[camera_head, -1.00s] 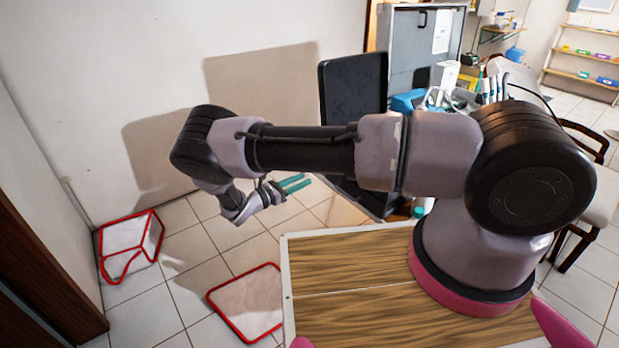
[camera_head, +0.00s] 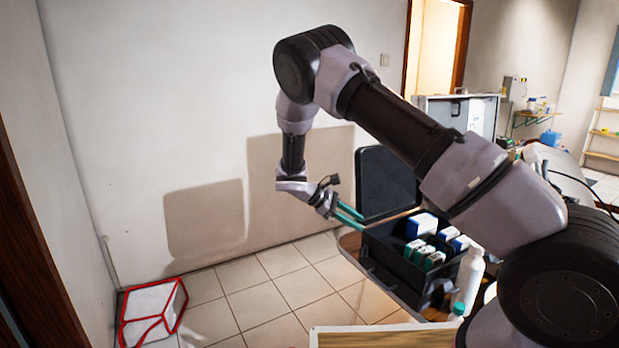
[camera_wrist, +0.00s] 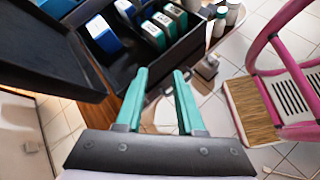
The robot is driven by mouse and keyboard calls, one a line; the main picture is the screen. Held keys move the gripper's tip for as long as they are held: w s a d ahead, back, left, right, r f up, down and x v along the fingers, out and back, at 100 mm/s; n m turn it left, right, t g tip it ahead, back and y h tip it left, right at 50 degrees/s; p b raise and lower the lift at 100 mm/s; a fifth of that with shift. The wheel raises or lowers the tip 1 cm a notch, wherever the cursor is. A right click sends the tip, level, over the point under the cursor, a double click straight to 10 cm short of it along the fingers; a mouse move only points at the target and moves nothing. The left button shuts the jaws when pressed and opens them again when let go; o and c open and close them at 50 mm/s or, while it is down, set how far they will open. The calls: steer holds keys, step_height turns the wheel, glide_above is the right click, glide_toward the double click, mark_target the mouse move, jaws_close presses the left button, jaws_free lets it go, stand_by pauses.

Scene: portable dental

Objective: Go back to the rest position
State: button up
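My gripper (camera_head: 347,216) has two teal fingers and hangs at the end of my raised, bent arm, left of an open black case in the head view. In the wrist view my gripper (camera_wrist: 160,82) has its fingers spread apart with nothing between them, pointing toward the case. The black case (camera_head: 395,270) has its lid (camera_head: 387,183) up and holds several blue-and-white and green-and-white boxes. The case (camera_wrist: 125,72) fills the top of the wrist view.
White bottles (camera_head: 468,280) stand right of the case. A red-edged white item (camera_head: 150,312) lies on the tiled floor by the left wall. In the wrist view, a pink frame with a wooden top (camera_wrist: 252,108) is at right.

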steer(key=s+d+r+m+y, duration=0.3)
steer(key=r, duration=0.5)
steer(key=s+d+r+m+y, duration=0.2)
steer(key=s+r+m+y, duration=0.15)
steer(key=r, duration=0.45)
steer(key=s+d+r+m+y, duration=0.3)
steer(key=r+m, duration=0.1)
steer(key=r, duration=0.4)
steer(key=s+d+r+m+t+y, duration=0.1)
steer(key=s+r+m+t, duration=0.2)
steer(key=s+r, duration=0.2)
steer(key=s+d+r+m+t+y, duration=0.2)
steer(key=s+r+m+t, duration=0.2)
steer(key=s, duration=0.7)
steer(key=shift+s+r, duration=0.2)
steer(key=shift+r, duration=1.1)
steer(key=shift+m+y, duration=0.25)
